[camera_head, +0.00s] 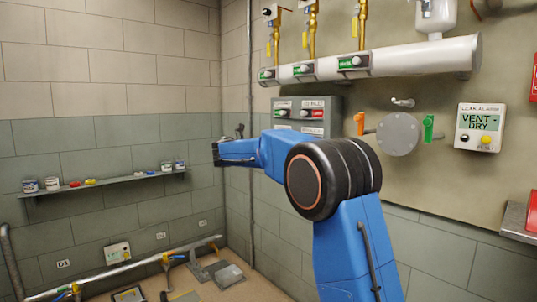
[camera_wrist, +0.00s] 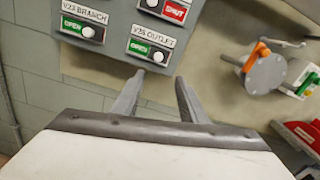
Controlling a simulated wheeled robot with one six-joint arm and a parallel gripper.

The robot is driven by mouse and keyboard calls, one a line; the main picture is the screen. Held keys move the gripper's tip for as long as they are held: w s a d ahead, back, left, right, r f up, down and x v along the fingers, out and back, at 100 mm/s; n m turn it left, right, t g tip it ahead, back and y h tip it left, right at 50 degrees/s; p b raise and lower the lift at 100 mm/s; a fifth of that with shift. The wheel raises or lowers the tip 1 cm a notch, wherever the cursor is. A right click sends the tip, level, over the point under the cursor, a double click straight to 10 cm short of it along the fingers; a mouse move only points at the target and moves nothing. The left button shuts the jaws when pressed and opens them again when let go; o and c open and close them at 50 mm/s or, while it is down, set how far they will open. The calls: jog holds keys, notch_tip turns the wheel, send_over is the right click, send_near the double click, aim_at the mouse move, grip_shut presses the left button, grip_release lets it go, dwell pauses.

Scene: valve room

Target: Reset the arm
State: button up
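My blue arm reaches across the middle of the head view, bent at a dark joint, and covers part of the wall behind it. My gripper (camera_head: 229,152) is at its left end, in front of the corner. In the wrist view my gripper (camera_wrist: 156,85) shows two grey fingers spread apart with nothing between them. It is open and empty. The fingertips point toward the lower edge of a grey panel (camera_wrist: 105,22) with green OPEN and red SHUT indicators. I cannot tell how far the tips are from it. The panel also shows in the head view (camera_head: 332,103).
A white horizontal pipe (camera_head: 420,60) with brass valves runs above. A round grey flange (camera_head: 398,135) has an orange handle (camera_head: 360,123) and a green handle (camera_head: 428,128). A VENT-DRY alarm box (camera_head: 480,127) hangs right. A shelf (camera_head: 110,182) with small items is left.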

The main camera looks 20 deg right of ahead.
jog(key=s+d+f+m+g+y, duration=0.1)
jog(key=s+f+m+y, duration=0.5)
jog(key=s, duration=0.9)
jog(key=s+f+m+g+y, duration=0.15)
jog(key=s+f+m, duration=0.45)
jog(key=s, duration=0.8)
jog(key=s+a+f+m+y, duration=0.4)
jog(key=s+a+f+m, duration=0.2)
jog(key=s+f, duration=0.4)
jog(key=s+a+f+m+t+y, duration=0.1)
jog(key=s+a+f+m+y, duration=0.4)
jog(key=s+f, duration=0.5)
jog(key=s+a+m, duration=0.1)
jog(key=s, duration=0.6)
jog(key=shift+a+f, duration=0.4)
jog(key=shift+s+y, duration=0.1)
jog(key=shift+y, duration=0.15)
